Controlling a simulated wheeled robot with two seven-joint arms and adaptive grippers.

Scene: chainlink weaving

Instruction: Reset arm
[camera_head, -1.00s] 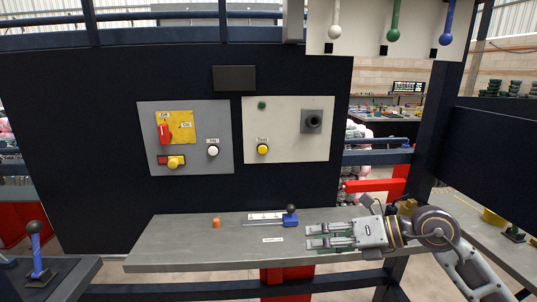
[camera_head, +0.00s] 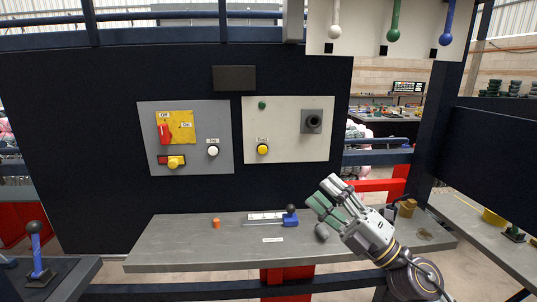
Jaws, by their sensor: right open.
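My right gripper (camera_head: 326,199) is open and empty. It is raised over the right part of the grey shelf (camera_head: 190,247), with its fingers pointing up and to the left. Its arm comes in from the lower right. A blue slider with a dark knob (camera_head: 290,217) stands on the shelf just left of the gripper, apart from it. A small grey cylinder-like part (camera_head: 322,231) shows beside the gripper, and I cannot tell what it is. My left gripper is not in view.
Behind the shelf, a dark panel holds a grey switch board (camera_head: 200,130) and a white board (camera_head: 285,140) with a yellow button. A small orange piece (camera_head: 216,223) stands on the shelf. A blue lever (camera_head: 36,250) is at the lower left. The shelf's left part is clear.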

